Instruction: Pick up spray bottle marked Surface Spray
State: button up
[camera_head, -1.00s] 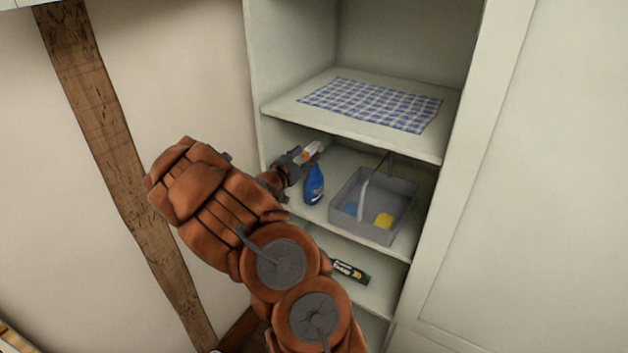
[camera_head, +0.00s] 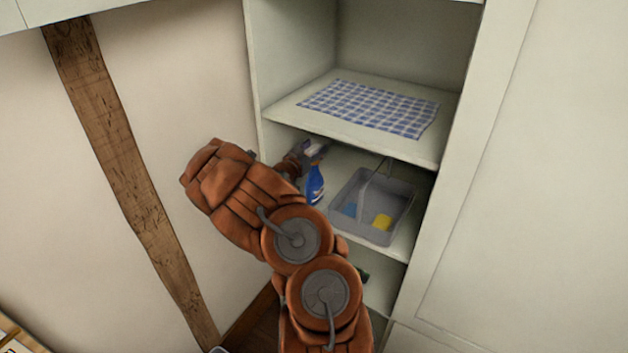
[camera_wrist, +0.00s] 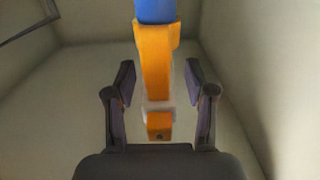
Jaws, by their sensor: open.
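The spray bottle (camera_head: 315,186) has a blue body and stands upright on the middle cupboard shelf, left of a grey caddy. I cannot read its label from here. In the wrist view, its orange and white spray head (camera_wrist: 155,65) lies between my two fingers, with part of the blue body at the top edge. My gripper (camera_head: 312,152) is at the bottle's head, under the shelf above. In the wrist view my gripper (camera_wrist: 159,90) is open, with a gap on each side of the spray head. My arm covers part of the shelf's left side.
The grey caddy (camera_head: 348,225) with an upright handle holds a yellow and a blue item, close on the bottle's right. A checked cloth (camera_head: 370,107) lies on the shelf above. The cupboard's left wall is near my gripper. A dark item on the lower shelf is mostly hidden.

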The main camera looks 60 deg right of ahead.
grip_shut()
dwell(0.5)
dwell(0.3)
